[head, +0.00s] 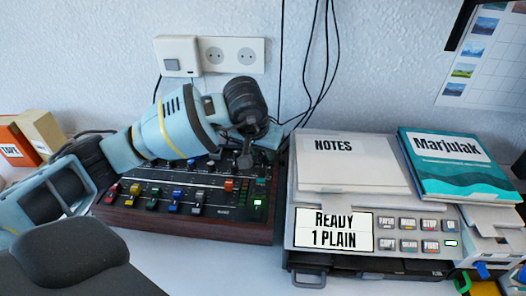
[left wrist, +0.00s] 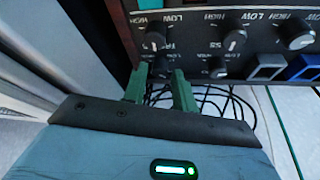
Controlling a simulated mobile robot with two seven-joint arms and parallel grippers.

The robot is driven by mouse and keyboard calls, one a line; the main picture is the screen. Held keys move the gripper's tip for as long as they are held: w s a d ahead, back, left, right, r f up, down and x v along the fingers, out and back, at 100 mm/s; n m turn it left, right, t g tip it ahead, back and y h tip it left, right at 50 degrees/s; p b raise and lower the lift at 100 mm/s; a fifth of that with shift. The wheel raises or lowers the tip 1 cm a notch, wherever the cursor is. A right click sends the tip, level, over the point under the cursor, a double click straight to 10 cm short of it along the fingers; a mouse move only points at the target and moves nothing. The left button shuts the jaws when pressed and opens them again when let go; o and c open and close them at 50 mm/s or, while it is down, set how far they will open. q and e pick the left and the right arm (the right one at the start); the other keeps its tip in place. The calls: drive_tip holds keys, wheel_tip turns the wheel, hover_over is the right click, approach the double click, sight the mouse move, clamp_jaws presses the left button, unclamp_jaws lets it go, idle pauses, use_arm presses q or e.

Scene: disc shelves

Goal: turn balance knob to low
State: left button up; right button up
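The mixer (head: 235,225) is a dark wooden-sided console with several coloured sliders in front. In the left wrist view its panel appears upside down, with several dark knobs that have white pointer marks and LOW and HIGH labels. My left gripper (head: 245,160) is over the mixer's back right part. In the left wrist view its two green fingers (left wrist: 160,72) are apart, with their tips at a knob (left wrist: 160,65) near the panel edge. I cannot tell whether they touch it. Another knob (left wrist: 235,38) is beside it. I cannot read which one is balance. My right gripper is not in view.
A printer (head: 332,264) with a READY display stands right of the mixer, with a NOTES sheet (head: 350,165) and a teal book (head: 455,165) on top. Black cables (head: 318,95) hang behind. Boxes (head: 38,130) stand at the far left.

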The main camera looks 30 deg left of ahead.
use_arm(q)
drive_tip(key=shift+w+f, duration=0.2)
drive_tip(key=shift+f, duration=0.15)
drive_tip(key=shift+c, duration=0.3)
clamp_jaws()
drive_tip(key=n+y+p, duration=0.1)
drive_tip(key=n, duration=0.1)
drive_tip(key=shift+d+r+n, duration=0.1)
drive_tip(key=shift+r+n, duration=0.05)
drive_tip(key=shift+n, duration=0.25)
drive_tip(key=shift+w+n+g+y+p, duration=0.1)
drive_tip(key=shift+n+g+y+p, duration=0.45)
drive_tip(key=shift+n, duration=1.05)
drive_tip(key=shift+p, duration=0.3)
drive_tip(key=shift+o, duration=0.3)
unclamp_jaws()
